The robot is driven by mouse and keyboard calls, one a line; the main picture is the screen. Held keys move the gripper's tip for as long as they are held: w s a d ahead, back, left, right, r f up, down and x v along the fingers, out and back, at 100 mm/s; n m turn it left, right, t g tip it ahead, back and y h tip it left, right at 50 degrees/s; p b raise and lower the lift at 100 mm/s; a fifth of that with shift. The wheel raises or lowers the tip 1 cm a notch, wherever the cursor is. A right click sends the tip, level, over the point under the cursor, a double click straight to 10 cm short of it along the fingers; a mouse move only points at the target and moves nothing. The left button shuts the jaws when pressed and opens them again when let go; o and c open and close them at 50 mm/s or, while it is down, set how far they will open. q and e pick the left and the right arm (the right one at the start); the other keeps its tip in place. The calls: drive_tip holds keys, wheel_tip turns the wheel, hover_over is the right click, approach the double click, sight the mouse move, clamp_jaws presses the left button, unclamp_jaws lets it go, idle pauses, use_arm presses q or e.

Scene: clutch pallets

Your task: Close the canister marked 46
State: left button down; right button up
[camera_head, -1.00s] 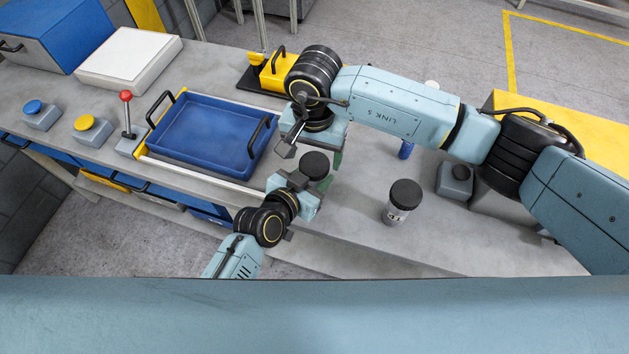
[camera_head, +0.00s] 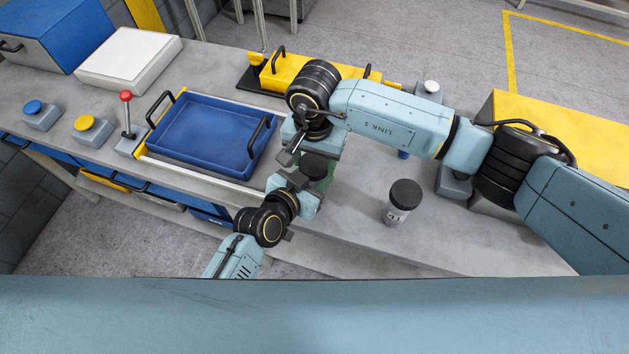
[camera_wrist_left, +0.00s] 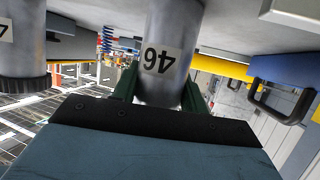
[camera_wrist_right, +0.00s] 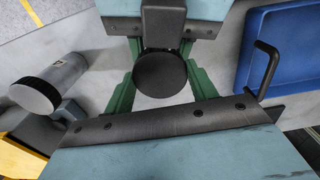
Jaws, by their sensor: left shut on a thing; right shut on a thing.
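The canister marked 46 (camera_wrist_left: 158,62) is a grey cylinder with a white label, upside down in the left wrist view. My left gripper (camera_head: 316,188) is shut on its body, with green fingers on both sides. A round black lid (camera_wrist_right: 160,75) sits at the canister's top; it also shows in the head view (camera_head: 320,167). My right gripper (camera_head: 318,150) comes from above, and its green fingers are shut on the lid's sides. The lid's lower edge is hidden, so I cannot tell how it is seated.
Another black-lidded canister (camera_head: 400,205) stands to the right on the grey table. A blue tray (camera_head: 168,160) with black handles lies to the left. A red-knobbed lever (camera_head: 126,112) and blue and yellow buttons are farther left. The table's front edge is close to my left gripper.

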drive_tip(key=m, duration=0.3)
drive_tip(key=shift+m, duration=0.4)
drive_tip(key=m, duration=0.9)
drive_tip(key=o, duration=1.1)
drive_tip(key=shift+r, duration=2.25)
